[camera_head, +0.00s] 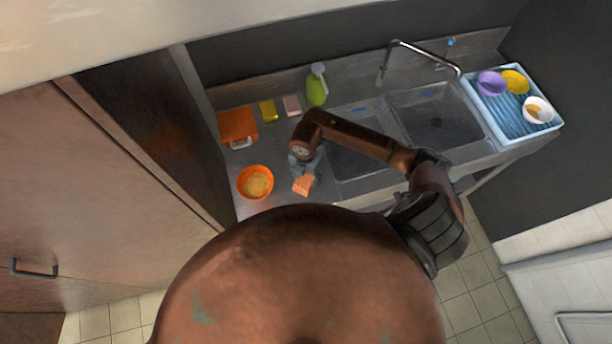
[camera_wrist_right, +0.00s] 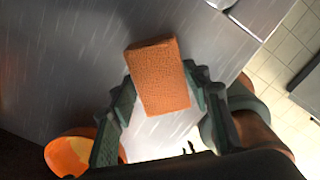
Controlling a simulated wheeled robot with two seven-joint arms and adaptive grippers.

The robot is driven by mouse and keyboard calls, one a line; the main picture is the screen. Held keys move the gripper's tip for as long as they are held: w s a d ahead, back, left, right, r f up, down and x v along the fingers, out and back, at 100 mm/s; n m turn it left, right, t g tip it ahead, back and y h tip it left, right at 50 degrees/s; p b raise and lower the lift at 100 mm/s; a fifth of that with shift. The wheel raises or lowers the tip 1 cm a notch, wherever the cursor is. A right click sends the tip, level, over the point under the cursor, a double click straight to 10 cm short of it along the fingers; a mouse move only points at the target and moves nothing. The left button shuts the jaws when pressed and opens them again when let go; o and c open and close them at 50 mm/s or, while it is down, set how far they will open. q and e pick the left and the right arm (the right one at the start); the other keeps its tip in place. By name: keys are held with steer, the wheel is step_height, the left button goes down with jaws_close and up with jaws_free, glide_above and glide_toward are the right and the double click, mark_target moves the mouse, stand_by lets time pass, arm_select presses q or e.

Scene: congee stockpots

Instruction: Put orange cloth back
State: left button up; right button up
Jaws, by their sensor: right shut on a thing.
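The orange cloth (camera_head: 303,186) looks like a small thick block, and my right gripper (camera_head: 303,168) is shut on it above the left part of the steel counter. In the right wrist view the cloth (camera_wrist_right: 159,78) sits between the two fingers of the right gripper (camera_wrist_right: 160,100), its far end sticking out past them. I cannot tell how far it is above the counter. My left gripper is in neither view.
An orange bowl (camera_head: 255,182) with pale contents stands left of the cloth. Along the back are an orange flat item (camera_head: 238,125), a yellow block (camera_head: 268,110), a pink block (camera_head: 291,105) and a green bottle (camera_head: 317,88). Sinks and a blue dish rack (camera_head: 552,126) lie right.

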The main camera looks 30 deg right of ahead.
mark_target(306, 178)
steer(key=shift+f, duration=0.2)
steer(key=o, duration=1)
steer(key=shift+o, duration=0.2)
steer(key=shift+r, duration=0.15)
steer(key=shift+r, duration=0.25)
step_height(306, 178, up, 12)
steer(key=b, duration=0.2)
steer(key=shift+f, duration=0.2)
steer(key=shift+a, duration=0.1)
